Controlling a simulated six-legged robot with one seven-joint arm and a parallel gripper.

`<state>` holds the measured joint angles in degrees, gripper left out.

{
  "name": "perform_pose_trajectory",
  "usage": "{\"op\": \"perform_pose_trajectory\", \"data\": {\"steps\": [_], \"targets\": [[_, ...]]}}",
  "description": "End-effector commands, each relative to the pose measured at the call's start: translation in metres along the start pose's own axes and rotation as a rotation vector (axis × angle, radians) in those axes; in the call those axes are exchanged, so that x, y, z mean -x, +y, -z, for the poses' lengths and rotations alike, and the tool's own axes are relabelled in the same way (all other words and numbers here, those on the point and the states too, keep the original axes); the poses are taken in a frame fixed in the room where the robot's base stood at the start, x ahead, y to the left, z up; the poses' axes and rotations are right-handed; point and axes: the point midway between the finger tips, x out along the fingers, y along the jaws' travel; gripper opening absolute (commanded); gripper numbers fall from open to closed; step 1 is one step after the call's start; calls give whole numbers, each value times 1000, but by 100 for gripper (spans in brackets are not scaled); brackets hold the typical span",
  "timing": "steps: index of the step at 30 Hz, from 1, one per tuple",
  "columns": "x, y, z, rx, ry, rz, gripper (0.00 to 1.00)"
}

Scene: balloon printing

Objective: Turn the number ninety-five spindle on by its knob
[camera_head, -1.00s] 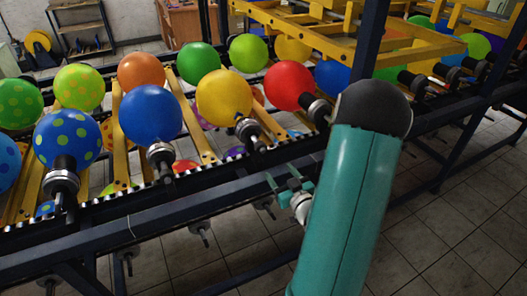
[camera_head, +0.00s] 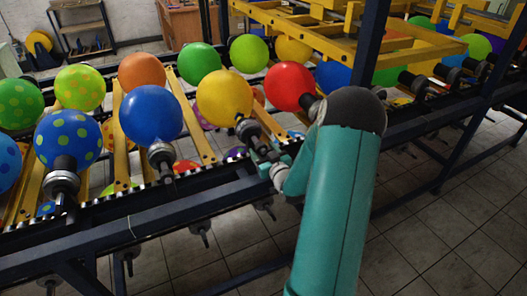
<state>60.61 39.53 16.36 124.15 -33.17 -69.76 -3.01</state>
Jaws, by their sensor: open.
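My gripper (camera_head: 264,158) is small in the head view, at the near rail, just below and right of the spindle (camera_head: 247,130) under the yellow balloon (camera_head: 224,97). It is open. I cannot tell whether its fingers touch or surround the knob there. Other black-and-silver spindles stand under the blue balloon (camera_head: 161,154) and the spotted blue balloon (camera_head: 62,180). No spindle number is readable, so I cannot tell which one is ninety-five. The spindle of the red balloon (camera_head: 290,87) is partly hidden behind my arm.
The dark blue rail (camera_head: 150,205) runs along the near side of the line. Yellow slats (camera_head: 190,115) lie between the balloons. A yellow overhead frame (camera_head: 350,40) and a dark post (camera_head: 370,45) stand behind my arm. Tiled floor (camera_head: 440,230) is clear at right.

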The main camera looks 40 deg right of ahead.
Motion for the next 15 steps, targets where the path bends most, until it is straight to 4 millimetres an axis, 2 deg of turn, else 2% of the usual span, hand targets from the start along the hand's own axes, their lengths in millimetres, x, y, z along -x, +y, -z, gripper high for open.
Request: {"op": "perform_pose_trajectory", "data": {"steps": [4, 9, 11, 15], "targets": [[0, 0, 0, 0, 0, 0, 59], [0, 0, 0, 0, 1, 0, 26], [0, 0, 0, 0, 1, 0, 16], [0, 0, 0, -3, 1, 0, 16]]}}
